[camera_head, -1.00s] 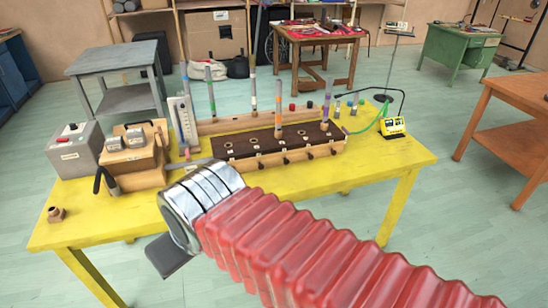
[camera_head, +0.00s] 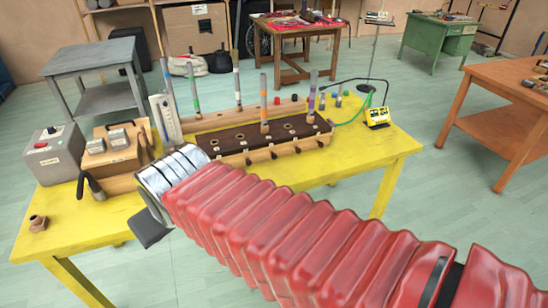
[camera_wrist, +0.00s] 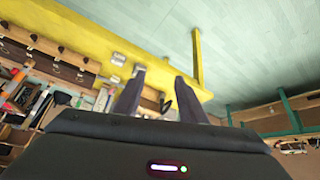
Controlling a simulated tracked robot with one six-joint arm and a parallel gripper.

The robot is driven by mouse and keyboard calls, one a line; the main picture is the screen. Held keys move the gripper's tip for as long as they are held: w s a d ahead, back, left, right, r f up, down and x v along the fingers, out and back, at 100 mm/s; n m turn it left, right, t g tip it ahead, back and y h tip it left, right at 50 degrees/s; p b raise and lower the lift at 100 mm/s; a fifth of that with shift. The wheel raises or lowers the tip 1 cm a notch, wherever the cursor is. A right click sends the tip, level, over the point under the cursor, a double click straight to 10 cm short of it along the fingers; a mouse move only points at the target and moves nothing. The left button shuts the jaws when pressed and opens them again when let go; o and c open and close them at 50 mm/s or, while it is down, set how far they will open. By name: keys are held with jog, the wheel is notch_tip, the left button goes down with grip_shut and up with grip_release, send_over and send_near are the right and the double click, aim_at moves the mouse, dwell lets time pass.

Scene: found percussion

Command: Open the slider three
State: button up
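A long wooden instrument (camera_head: 262,152) with a dark top, round holes and upright tubes stands on the yellow table. Several small dark slider knobs (camera_head: 273,155) stick out along its front edge; I cannot read any numbering, so I cannot tell which is slider three. The knobs also show in the wrist view (camera_wrist: 58,48), at upper left. My gripper (camera_wrist: 158,88) is open and empty in the wrist view, its two dark fingers apart over the table's edge, to the right of the instrument. In the head view my red-sleeved arm hides most of it.
Upright tubes (camera_head: 264,100) rise above the instrument. The table's front left is mostly clear.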

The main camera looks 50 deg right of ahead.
jog(key=w+d+f+m+t+h, duration=0.1)
jog(key=w+d+f+t+h, duration=0.15)
jog(key=w+d, duration=0.7)
jog(key=w+d+f+m+t+h, duration=0.1)
jog(key=w+d+f, duration=0.2)
jog(key=w+d, duration=0.7)
jog(key=s+d+f+t+h, duration=0.1)
jog(key=s+d+f, duration=0.1)
jog(key=d+f, duration=0.4)
jog(key=s+d+f+m+t+h, duration=0.1)
jog(key=s+d+f, duration=0.2)
jog(key=d, duration=0.9)
jog(key=s+d+f+m+t+h, duration=0.1)
jog(key=s+d+f+t, duration=0.1)
jog(key=d+f, duration=0.6)
jog(key=shift+s+d+f, duration=0.25)
jog(key=shift+d+f, duration=0.1)
jog(key=shift+d, duration=0.25)
jog(key=shift+m+t+h, duration=0.55)
jog(key=shift+m+h, duration=0.05)
jog(key=shift+h, duration=0.25)
jog(key=s+f, duration=0.1)
jog(key=s+d+f, duration=0.1)
jog(key=s, duration=0.1)
jog(key=s+d+f, duration=0.1)
jog(key=s+f, duration=0.1)
jog(key=shift+s+d+f, duration=0.1)
jog(key=shift+s, duration=0.15)
jog(key=shift+s+f, duration=0.25)
jog(key=shift+s, duration=0.2)
